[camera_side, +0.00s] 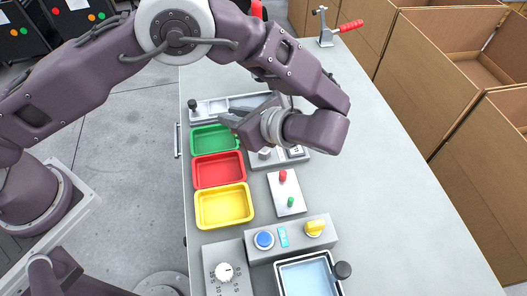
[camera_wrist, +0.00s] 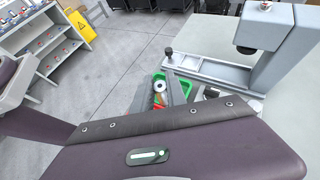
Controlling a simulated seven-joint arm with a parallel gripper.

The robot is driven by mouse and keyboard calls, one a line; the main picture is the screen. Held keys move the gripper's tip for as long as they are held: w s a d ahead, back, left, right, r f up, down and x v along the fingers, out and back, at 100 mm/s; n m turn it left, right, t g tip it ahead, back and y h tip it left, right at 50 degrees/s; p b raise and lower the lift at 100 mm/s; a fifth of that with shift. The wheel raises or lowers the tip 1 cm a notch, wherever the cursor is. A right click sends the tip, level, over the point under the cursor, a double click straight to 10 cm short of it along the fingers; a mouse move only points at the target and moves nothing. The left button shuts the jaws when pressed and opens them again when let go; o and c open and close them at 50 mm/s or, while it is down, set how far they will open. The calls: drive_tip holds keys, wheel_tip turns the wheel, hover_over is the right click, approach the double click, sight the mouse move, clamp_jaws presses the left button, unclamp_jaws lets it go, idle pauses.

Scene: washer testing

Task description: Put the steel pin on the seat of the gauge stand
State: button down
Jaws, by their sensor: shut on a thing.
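My gripper (camera_side: 232,117) is over the far part of the green tray, mostly hidden behind my wrist in the side view. In the wrist view, my gripper (camera_wrist: 164,98) shows its fingers beyond the dark wrist housing. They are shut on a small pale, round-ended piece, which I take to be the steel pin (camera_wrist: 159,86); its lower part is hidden. A grey stand, seemingly the gauge stand (camera_wrist: 210,72), has a long base, a black knob and an overhanging head at the right of the wrist view. In the side view, the stand's base (camera_side: 208,108) shows behind the green tray. The seat cannot be made out.
Green (camera_side: 212,138), red (camera_side: 217,170) and yellow (camera_side: 223,205) trays line the bench's left side. A switch plate (camera_side: 287,193), a button box (camera_side: 291,238) and a dial box (camera_side: 226,270) stand nearer. The bench's right side is clear. Cardboard boxes (camera_side: 440,75) stand beyond it.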

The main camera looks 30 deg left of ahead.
drive_tip(key=w+d+r+m+t+h, duration=0.2)
drive_tip(key=w+d+r+m+t, duration=0.25)
drive_tip(key=r, duration=0.55)
drive_tip(key=f, duration=2)
drive_tip(key=shift+w+a+f, duration=0.15)
drive_tip(key=shift+w+f, duration=0.1)
drive_tip(key=shift+f, duration=0.15)
drive_tip(key=c, duration=1.3)
unclamp_jaws()
drive_tip(key=shift+c, duration=0.2)
drive_tip(key=shift+r, duration=0.1)
